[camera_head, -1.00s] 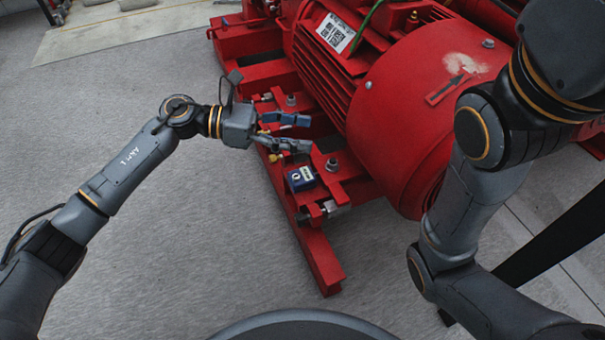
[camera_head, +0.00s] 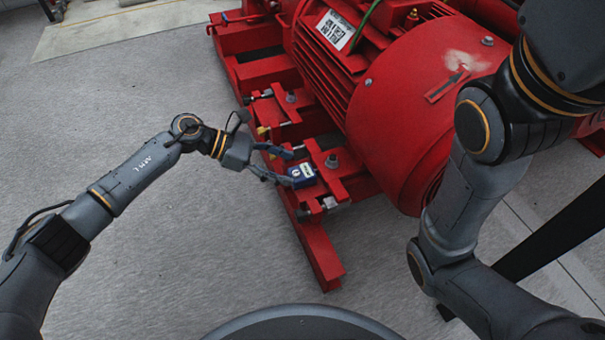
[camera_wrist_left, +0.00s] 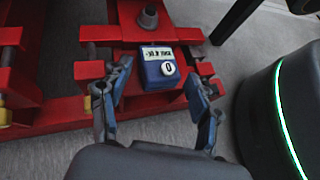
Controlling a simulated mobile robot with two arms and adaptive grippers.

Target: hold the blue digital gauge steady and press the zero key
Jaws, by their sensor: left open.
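The blue digital gauge (camera_head: 302,175) sits on the red base frame by the motor foot.
The red motor (camera_head: 405,120) stands just behind and right of the gauge. Bolts and brackets of the red base frame (camera_head: 322,255) lie close around the gauge. The grey floor (camera_head: 170,240) to the left is clear.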

